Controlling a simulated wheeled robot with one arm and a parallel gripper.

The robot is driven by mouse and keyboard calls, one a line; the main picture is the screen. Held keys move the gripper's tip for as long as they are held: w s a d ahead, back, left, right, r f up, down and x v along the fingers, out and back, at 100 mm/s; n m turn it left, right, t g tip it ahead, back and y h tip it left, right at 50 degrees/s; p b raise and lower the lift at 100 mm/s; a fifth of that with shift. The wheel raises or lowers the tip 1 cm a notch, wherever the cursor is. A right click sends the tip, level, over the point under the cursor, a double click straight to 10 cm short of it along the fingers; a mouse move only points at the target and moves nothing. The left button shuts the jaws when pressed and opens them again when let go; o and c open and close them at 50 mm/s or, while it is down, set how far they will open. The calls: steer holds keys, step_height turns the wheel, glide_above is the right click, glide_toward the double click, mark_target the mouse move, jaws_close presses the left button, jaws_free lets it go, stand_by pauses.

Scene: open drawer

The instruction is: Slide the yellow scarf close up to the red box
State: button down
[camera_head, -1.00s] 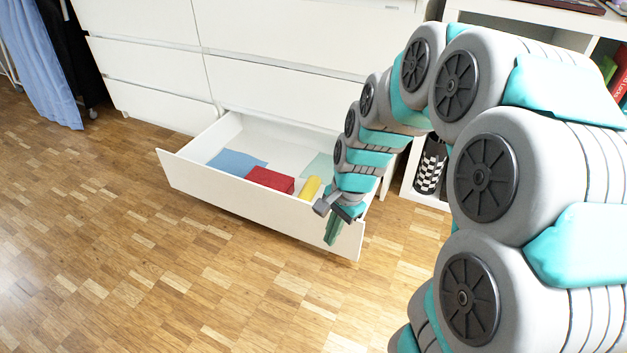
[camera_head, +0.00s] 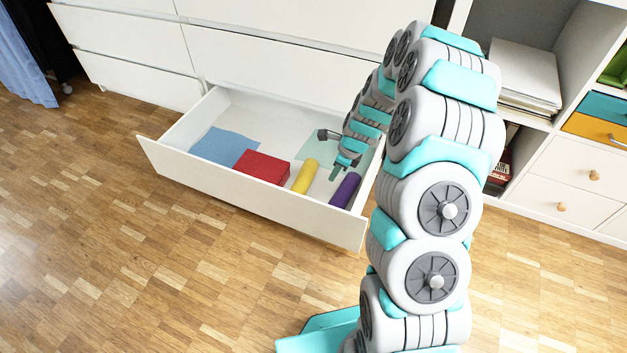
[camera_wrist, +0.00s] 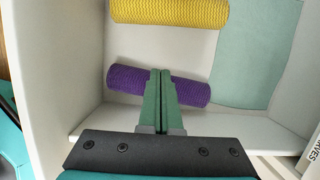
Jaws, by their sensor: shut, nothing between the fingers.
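The yellow scarf (camera_head: 305,176) is rolled up and lies in the open drawer, just right of the red box (camera_head: 262,167), with a narrow gap between them. In the wrist view the yellow scarf (camera_wrist: 170,12) crosses the top edge; the red box is out of that view. My gripper (camera_head: 336,173) is over the right part of the drawer, right of the yellow scarf. Its fingers (camera_wrist: 160,74) are shut and empty; in the wrist view they overlap a purple roll (camera_wrist: 192,91), with the tips pointing toward the yellow scarf. Whether they touch the purple roll I cannot tell.
The purple roll (camera_head: 345,190) lies near the drawer's right wall. A flat blue cloth (camera_head: 220,145) lies left of the red box. A mint cloth (camera_head: 313,150) lies flat at the back right. The drawer front (camera_head: 230,190) and side walls stand around them.

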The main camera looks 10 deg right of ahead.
mark_target(311, 191)
steer(key=b+x, duration=0.1)
steer(key=x, duration=0.9)
steer(key=shift+w+d+f+b, duration=0.1)
steer(key=shift+w+d+b, duration=0.1)
steer(key=shift+b, duration=0.15)
steer(key=shift+w+a+f+b, duration=0.15)
steer(key=shift+w+a, duration=0.3)
steer(key=shift+a, duration=0.1)
steer(key=shift+w+a+f+b, duration=0.1)
steer(key=shift+w+a+b, duration=0.05)
steer(key=shift+w+a, duration=0.4)
steer(key=shift+w+a+r, duration=0.1)
steer(key=shift+w+a, duration=0.1)
steer(key=shift+a, duration=0.3)
